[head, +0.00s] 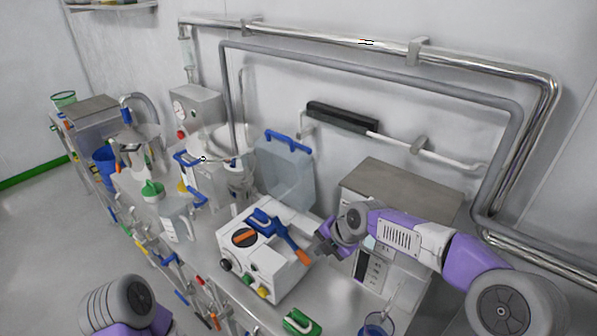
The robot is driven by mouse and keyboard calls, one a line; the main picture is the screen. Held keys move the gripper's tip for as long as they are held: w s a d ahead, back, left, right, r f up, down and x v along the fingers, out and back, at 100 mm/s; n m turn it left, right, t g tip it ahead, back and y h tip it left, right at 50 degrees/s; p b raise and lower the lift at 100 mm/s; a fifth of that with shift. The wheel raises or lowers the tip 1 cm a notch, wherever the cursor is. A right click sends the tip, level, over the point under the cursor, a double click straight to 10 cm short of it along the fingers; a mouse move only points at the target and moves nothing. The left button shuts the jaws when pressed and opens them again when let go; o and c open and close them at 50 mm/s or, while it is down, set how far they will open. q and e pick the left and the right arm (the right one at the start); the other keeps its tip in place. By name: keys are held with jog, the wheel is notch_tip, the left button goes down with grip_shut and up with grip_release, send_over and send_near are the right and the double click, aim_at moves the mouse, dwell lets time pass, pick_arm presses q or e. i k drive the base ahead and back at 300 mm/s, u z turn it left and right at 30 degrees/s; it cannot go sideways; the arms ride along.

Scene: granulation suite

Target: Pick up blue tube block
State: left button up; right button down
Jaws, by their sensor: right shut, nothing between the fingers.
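A blue block-like piece (268,221) lies on top of a white boxy machine (281,279) with coloured knobs, on the steel bench. A blue arm with an orange end (303,257) reaches from it toward the right. I cannot tell for sure that this piece is the blue tube block. My right gripper (317,250) is shut and empty, just right of the orange end, close to the machine's right edge. Whether it touches anything is unclear. Of my left arm only a link shows at the bottom left; its gripper is out of view.
A clear box with a blue handle (286,172) stands behind the machine. A grey cabinet (398,192) stands behind my right arm. A clear jug (176,219) is to the left. A green item (301,322) and a blue cup (375,329) are at the front. Pipes line the wall.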

aim_at(259, 221)
jog(key=k, duration=1)
